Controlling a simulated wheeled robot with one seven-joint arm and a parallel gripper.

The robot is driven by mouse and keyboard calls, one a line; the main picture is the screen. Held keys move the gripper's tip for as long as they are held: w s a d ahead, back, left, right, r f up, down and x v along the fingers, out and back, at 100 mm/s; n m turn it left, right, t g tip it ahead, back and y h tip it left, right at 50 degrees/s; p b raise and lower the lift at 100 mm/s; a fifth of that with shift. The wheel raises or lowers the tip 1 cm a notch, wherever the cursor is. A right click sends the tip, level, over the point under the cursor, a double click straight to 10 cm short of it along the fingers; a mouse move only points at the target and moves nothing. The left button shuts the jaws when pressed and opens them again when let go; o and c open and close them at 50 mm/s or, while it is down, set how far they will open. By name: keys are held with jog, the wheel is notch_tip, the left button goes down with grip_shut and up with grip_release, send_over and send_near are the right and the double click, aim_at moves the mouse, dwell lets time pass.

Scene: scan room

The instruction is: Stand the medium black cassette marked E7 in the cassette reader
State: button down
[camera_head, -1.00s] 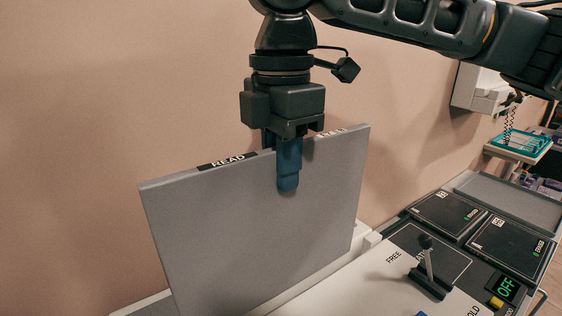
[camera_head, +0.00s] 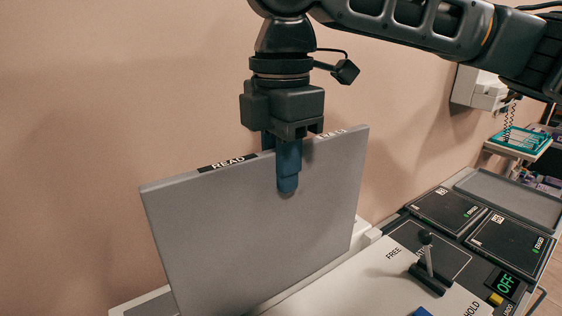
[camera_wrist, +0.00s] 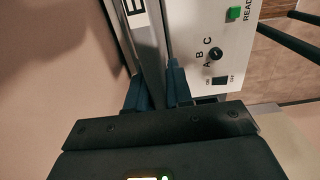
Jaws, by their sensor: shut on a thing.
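My gripper (camera_head: 288,180) points straight down and is shut on the top edge of a large upright grey plate (camera_head: 250,230). The plate's broad grey face is toward the head camera, and its lower edge is partly out of frame. I cannot see an E7 mark on it. In the wrist view the blue fingers (camera_wrist: 155,90) close on a thin dark grey edge (camera_wrist: 147,45). Whether the plate is seated in a slot is hidden.
A white panel with a knob (camera_wrist: 215,53) and green button (camera_wrist: 234,14) is beside the fingers. A lever (camera_head: 428,262) stands on the counter right of the plate. Two black squares (camera_head: 447,211) (camera_head: 511,245) and a grey tray (camera_head: 515,200) lie beyond. The wall is close behind.

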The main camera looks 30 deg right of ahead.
aim_at(281, 228)
jog(key=shift+f+b, duration=0.45)
jog(key=shift+f, duration=0.5)
jog(key=shift+f, duration=0.35)
jog(key=shift+f+b, duration=0.5)
jog(key=shift+f, duration=0.2)
jog(key=shift+f, duration=0.35)
jog(key=shift+f+b, duration=0.55)
jog(key=shift+f, duration=0.15)
jog(key=shift+f+b, duration=0.35)
jog(key=shift+f, duration=0.35)
jog(key=shift+f, duration=0.35)
jog(key=shift+f+b, duration=0.55)
jog(key=shift+f, duration=0.15)
jog(key=shift+f, duration=0.45)
